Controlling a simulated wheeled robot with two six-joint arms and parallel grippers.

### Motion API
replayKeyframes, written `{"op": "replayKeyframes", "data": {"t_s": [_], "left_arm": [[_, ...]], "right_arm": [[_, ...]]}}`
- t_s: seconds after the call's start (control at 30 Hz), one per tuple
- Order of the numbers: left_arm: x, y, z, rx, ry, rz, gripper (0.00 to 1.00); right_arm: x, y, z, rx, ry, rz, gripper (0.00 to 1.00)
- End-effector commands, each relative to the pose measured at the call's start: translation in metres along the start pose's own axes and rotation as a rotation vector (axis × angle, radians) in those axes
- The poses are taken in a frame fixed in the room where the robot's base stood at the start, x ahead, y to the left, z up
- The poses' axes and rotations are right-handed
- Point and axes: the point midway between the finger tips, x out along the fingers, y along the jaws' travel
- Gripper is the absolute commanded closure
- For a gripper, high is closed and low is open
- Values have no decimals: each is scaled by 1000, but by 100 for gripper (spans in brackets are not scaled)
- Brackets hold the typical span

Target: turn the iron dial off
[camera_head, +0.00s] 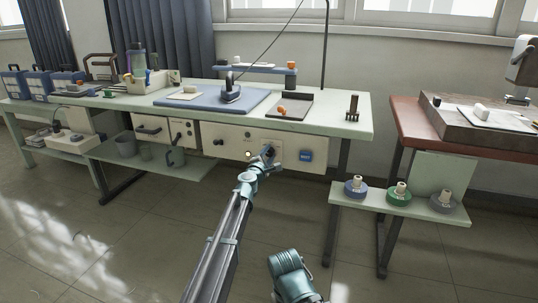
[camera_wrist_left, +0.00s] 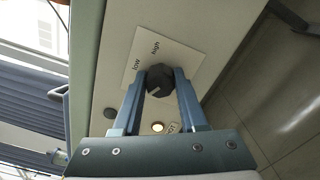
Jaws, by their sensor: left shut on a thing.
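The iron dial (camera_wrist_left: 160,78) is a dark round knob on a white plate (camera_wrist_left: 179,56) on the front of the workbench. The words "low" and "high" show on the plate; another label near the right finger is partly hidden. A pale mark shows on the knob's lower part. My left gripper (camera_head: 268,155) reaches the panel, and in the left wrist view its two blue fingers (camera_wrist_left: 158,88) are shut on the dial, one on each side. The iron (camera_head: 230,93) stands on a blue pad on the bench.
The floor in front is clear. My other arm shows at the bottom.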

Motion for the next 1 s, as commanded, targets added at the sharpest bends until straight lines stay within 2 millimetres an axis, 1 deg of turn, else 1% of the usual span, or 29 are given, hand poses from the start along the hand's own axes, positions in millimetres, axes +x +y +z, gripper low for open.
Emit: {"op": "replayKeyframes", "data": {"t_s": [0.37, 0.4, 0.53, 0.57, 0.87, 1.0], "left_arm": [[0, 0, 0, -6, 1, 1, 100], [0, 0, 0, -6, 1, 1, 53], [0, 0, 0, -5, 1, 1, 30], [0, 0, 0, -5, 1, 0, 28], [-1, 0, 0, -4, 0, 0, 28], [-8, 0, 0, -4, 1, 0, 28]], "right_arm": [[0, 0, 0, 0, 0, 0, 50], [0, 0, 0, 0, 0, 0, 50], [0, 0, 0, 0, 0, 0, 50], [0, 0, 0, 0, 0, 0, 50], [0, 0, 0, 0, 0, 0, 50], [0, 0, 0, 0, 0, 0, 50]]}}
